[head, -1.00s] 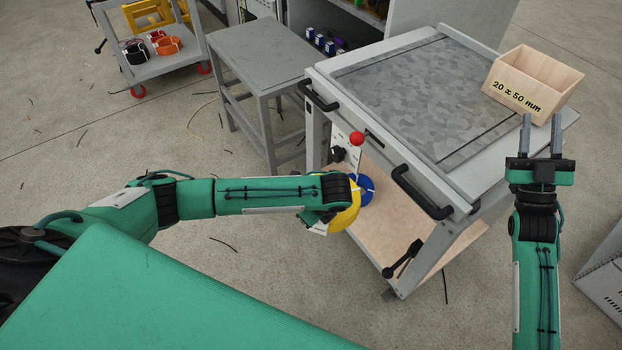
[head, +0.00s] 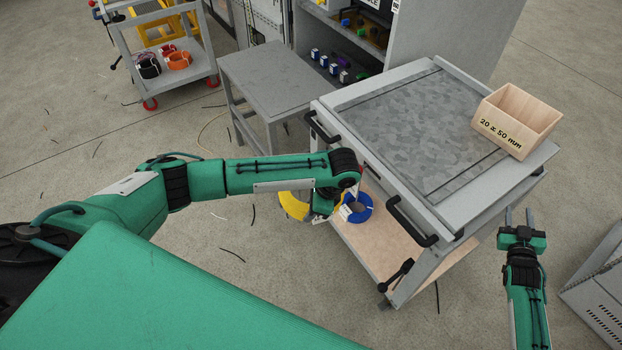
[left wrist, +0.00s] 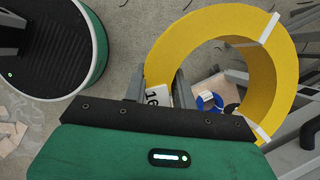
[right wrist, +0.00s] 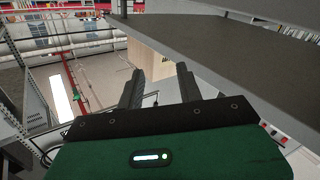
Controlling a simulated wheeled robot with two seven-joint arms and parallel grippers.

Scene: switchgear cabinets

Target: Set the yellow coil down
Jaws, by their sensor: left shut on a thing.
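The yellow coil (head: 293,206) hangs in my left gripper (head: 328,208), left of the cart's lower shelf and partly hidden by my arm. In the left wrist view the coil (left wrist: 281,75) is a large ring with white bands, and my left gripper (left wrist: 160,88) is shut on it at a white label reading 16. A blue coil (head: 365,212) with a white label lies on the lower shelf; it also shows through the ring in the left wrist view (left wrist: 208,107). My right gripper (head: 519,216) is open and empty, right of the cart.
The cart's wooden lower shelf (head: 385,250) has bare room in front of the blue coil. Black handles (head: 407,222) jut from the cart's upper edge. A wooden box (head: 518,118) stands on top. A grey table (head: 270,80) and a trolley (head: 160,72) with coils stand behind.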

